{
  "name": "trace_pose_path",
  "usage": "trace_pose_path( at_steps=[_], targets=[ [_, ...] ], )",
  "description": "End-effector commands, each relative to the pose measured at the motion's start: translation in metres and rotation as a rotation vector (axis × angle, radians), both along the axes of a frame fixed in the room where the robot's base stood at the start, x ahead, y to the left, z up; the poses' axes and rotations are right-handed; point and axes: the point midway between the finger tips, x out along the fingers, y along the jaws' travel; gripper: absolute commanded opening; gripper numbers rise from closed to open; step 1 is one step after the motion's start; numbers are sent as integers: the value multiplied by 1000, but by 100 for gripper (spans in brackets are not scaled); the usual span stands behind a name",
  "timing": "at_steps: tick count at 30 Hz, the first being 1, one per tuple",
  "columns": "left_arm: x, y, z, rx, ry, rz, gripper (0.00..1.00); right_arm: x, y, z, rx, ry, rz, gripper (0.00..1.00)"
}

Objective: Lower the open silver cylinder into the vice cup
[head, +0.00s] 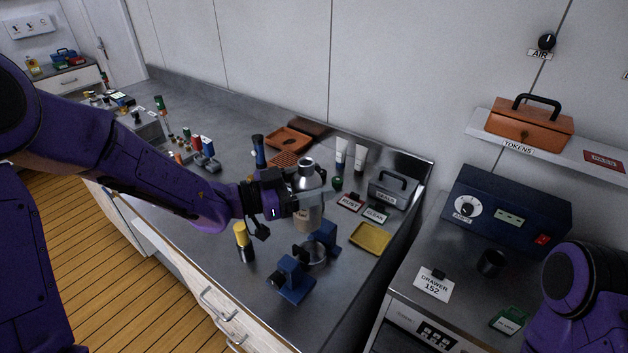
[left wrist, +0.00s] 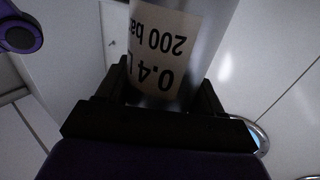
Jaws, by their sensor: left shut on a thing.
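The silver cylinder (head: 307,210) is upright, with a tan label and a narrower neck at its top. My left gripper (head: 308,197) is shut around its upper body. The left wrist view shows the cylinder (left wrist: 192,50) between the jaws, its label reading "0.4 L 200 bar". The blue vice (head: 292,280) stands on the bench in front of and below the cylinder. Its grey round cup (head: 314,256) sits between the blue jaws. The cylinder appears behind the cup in the head view; its exact height above the bench is hard to tell. My right gripper is out of view.
A yellow-capped bottle (head: 243,242) stands left of the vice, and a yellow tray (head: 370,238) lies to its right. White tubes (head: 341,154), a grey "SEALS" box (head: 391,190) and "RUST" and "CLEAN" tags stand behind. The bench front left of the vice is mostly bare.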

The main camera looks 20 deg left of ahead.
Motion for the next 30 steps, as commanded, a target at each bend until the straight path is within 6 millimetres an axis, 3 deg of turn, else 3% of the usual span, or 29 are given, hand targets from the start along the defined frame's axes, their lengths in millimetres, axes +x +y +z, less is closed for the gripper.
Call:
trace_pose_path(
  at_steps=[3,13,30],
  targets=[
    [5,0,-18,0,4,1,12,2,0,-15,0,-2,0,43],
    [8,0,-52,-1,5,0,12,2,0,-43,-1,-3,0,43],
    [7,0,-54,-2,4,1,12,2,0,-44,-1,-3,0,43]
  ],
)
